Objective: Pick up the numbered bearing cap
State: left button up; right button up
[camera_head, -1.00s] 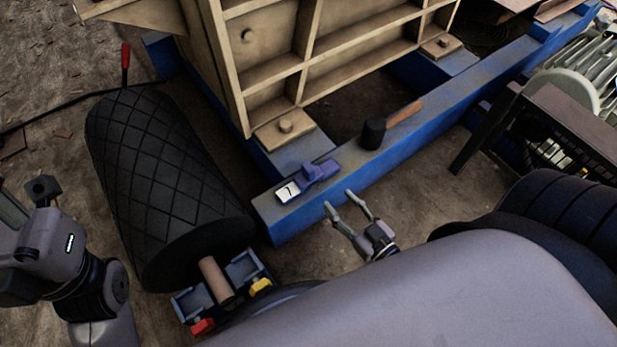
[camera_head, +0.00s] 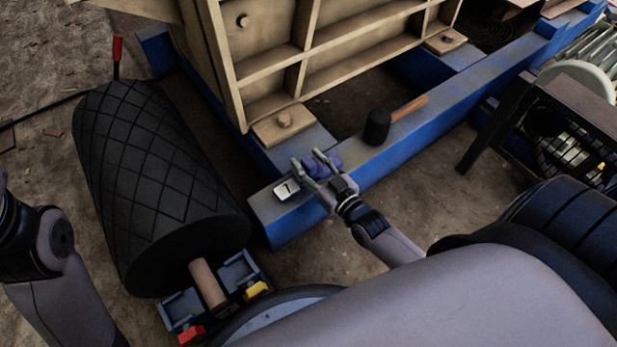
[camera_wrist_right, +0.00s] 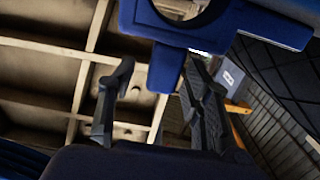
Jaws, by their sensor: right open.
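The bearing cap (camera_head: 335,160) is a small purple-blue piece on the blue beam (camera_head: 370,168), partly hidden by my right gripper. A white plate (camera_head: 285,189) with a dark number lies beside it, at the beam's near end. My right gripper (camera_head: 308,159) is open, with its fingers over and around the cap; contact cannot be told. In the right wrist view, a blue part (camera_wrist_right: 165,68) with a round opening, apparently the cap, shows between and above the open fingers (camera_wrist_right: 155,80). My left arm is at the left edge, its gripper outside the view.
A black mallet (camera_head: 378,127) with a wooden handle lies on the beam, right of the cap. A large black roller (camera_head: 155,180) stands at the left. The beige ribbed crusher body (camera_head: 275,60) rises behind. Bare ground (camera_head: 440,185) lies right of the beam.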

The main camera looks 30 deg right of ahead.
jog(key=shift+w, duration=0.25)
jog(key=shift+c, duration=0.4)
grip_shut()
dwell(0.4)
jog(key=shift+r, duration=0.15)
